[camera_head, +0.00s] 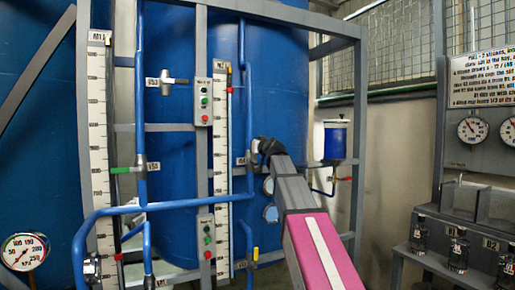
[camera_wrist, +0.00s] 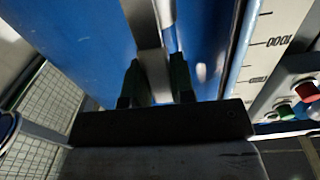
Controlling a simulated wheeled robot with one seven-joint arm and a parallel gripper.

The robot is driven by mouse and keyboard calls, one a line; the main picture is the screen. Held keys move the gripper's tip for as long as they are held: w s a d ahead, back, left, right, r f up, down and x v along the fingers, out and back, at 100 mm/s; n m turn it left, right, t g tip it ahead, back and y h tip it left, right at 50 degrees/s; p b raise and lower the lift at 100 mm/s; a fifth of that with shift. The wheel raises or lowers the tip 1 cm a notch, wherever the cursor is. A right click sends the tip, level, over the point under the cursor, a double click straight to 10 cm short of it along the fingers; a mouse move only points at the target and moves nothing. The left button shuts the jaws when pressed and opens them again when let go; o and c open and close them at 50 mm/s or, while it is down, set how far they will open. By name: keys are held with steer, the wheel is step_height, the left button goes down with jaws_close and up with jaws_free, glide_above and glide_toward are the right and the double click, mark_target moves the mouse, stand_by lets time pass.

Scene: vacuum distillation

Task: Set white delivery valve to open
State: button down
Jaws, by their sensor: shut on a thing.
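My gripper (camera_head: 264,148) is at the right-hand blue vertical pipe (camera_head: 248,110), in front of the big blue tank. In the wrist view the dark fingers of my gripper (camera_wrist: 156,72) stand on either side of a pale grey-white bar, the valve handle (camera_wrist: 148,35), and are shut on it. The handle runs up between the fingers, away from the palm. In the head view my gripper hides this handle, so its angle to the pipe cannot be told there. A small label (camera_head: 240,161) sits just left of my gripper.
White level scales (camera_head: 221,130) and a button box (camera_head: 202,100) stand left of my gripper. A small blue pot (camera_head: 335,142) is to the right, with gauges (camera_head: 472,130) farther right.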

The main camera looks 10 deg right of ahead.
steer(key=shift+f, duration=0.1)
stand_by(0.3)
steer(key=c, duration=1)
jaws_free()
steer(key=shift+o, duration=0.2)
steer(key=shift+s, duration=0.1)
steer(key=v, duration=1)
steer(key=shift+s, duration=0.35)
